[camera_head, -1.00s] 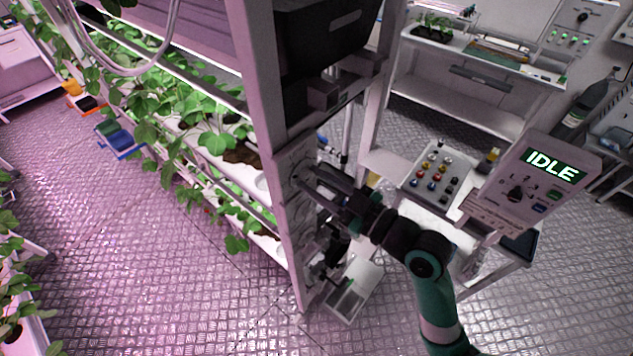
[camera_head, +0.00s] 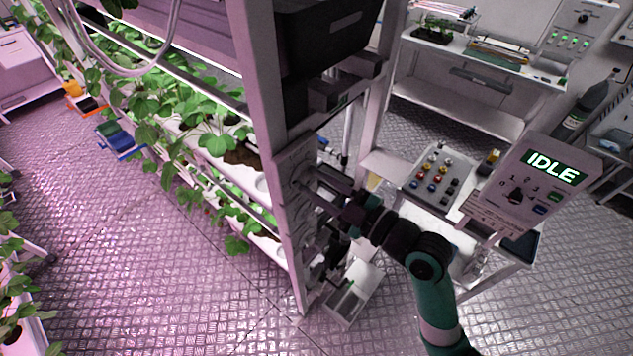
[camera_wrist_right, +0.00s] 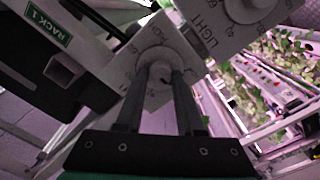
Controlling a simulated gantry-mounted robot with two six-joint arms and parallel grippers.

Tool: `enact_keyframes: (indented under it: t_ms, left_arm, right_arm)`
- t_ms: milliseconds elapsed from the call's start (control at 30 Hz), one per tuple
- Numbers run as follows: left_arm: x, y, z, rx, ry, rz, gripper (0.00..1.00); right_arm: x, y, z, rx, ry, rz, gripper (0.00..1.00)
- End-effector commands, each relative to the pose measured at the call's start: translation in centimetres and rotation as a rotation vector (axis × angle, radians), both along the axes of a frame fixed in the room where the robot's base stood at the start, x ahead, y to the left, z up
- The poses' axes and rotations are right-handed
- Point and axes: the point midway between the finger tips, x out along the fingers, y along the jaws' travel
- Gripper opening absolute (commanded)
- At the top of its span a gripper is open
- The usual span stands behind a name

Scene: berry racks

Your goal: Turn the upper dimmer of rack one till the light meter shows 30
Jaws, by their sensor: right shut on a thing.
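My right gripper (camera_head: 306,189) is at the white panel on the end post of the rack (camera_head: 272,150) in the head view. In the right wrist view its two dark fingers (camera_wrist_right: 158,82) are shut on a round pale dimmer knob (camera_wrist_right: 154,66) on a white plate with scale marks. The fingers hide part of the knob, and I cannot read its setting. Beside it, a second white plate (camera_wrist_right: 205,14) reads LIGHT, with a round part and numbers, partly cut off. I cannot read a light value. A green RACK 1 label (camera_wrist_right: 48,24) is at upper left. My left gripper is out of view.
A control box (camera_head: 548,170) reading IDLE stands right of my right arm, near a tray of coloured pieces (camera_head: 418,197). A white bin (camera_head: 352,296) is below the arm. A black crate (camera_head: 322,40) is above the panel. Plants line the rack shelves.

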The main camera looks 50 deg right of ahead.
Motion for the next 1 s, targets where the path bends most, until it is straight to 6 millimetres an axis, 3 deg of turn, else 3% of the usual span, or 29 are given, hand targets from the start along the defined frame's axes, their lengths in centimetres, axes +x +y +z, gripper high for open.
enact_keyframes:
  t_ms: [200,233,400,767,1000]
  left_arm:
    - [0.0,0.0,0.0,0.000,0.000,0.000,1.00]
    - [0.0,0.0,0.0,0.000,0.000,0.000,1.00]
    - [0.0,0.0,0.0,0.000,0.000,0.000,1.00]
    - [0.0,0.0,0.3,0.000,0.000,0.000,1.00]
    - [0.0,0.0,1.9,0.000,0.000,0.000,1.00]
  right_arm:
    - [0.0,0.0,0.0,0.001,-0.001,0.000,0.00]
    - [0.0,0.0,0.0,0.001,-0.001,0.000,0.40]
    - [0.0,0.0,0.0,0.002,0.000,0.000,0.67]
    - [-0.7,-0.1,0.0,0.002,0.002,-0.001,0.67]
    - [-5.7,-0.4,0.2,0.005,0.004,-0.006,0.67]
